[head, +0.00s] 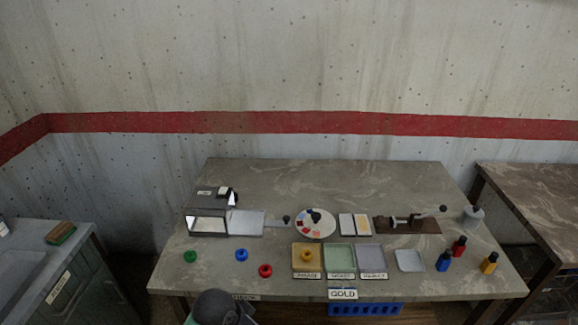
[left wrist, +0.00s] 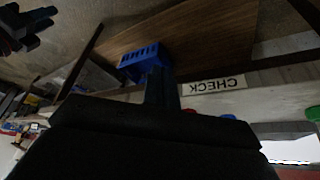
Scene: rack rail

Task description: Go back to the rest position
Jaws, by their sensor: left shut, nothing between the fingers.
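My left arm (head: 220,307) shows as a dark grey rounded part at the bottom edge of the head view, in front of the table. Its fingers are not clear there. In the left wrist view my left gripper (left wrist: 162,92) is a dark body with its fingers together, shut and empty. It points toward the underside of the table, apart from the objects on top.
A CHECK label (left wrist: 213,86) appears upside down.

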